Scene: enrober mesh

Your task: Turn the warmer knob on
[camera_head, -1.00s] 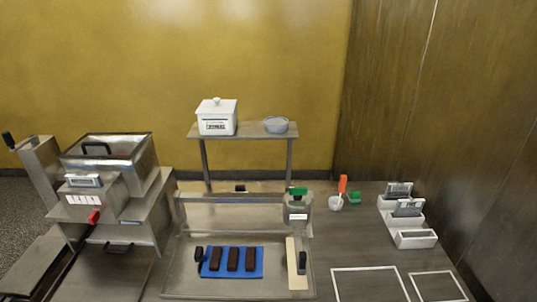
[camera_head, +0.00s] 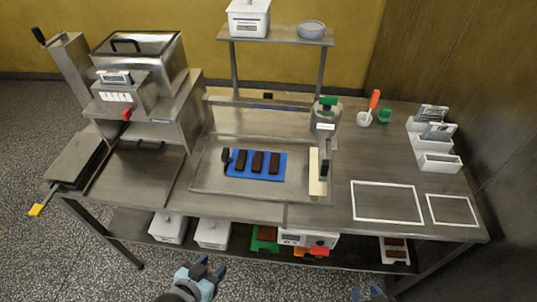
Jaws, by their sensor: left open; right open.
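A white box with a small panel and a dark round knob (camera_head: 320,243) on its front stands on the shelf under the table; it looks like the warmer (camera_head: 291,238), though I cannot read its label. The knob's setting is too small to tell. My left gripper (camera_head: 210,267) is open and empty in front of the table, left of and nearer than the white box. My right gripper (camera_head: 367,292) is open at the bottom edge, right of the box and mostly cut off by the frame.
The lower shelf also holds white lidded tubs (camera_head: 212,234), a green tray (camera_head: 264,240) and a white tray of brown pieces (camera_head: 394,250). The tabletop's front edge overhangs the shelf. The floor in front is clear.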

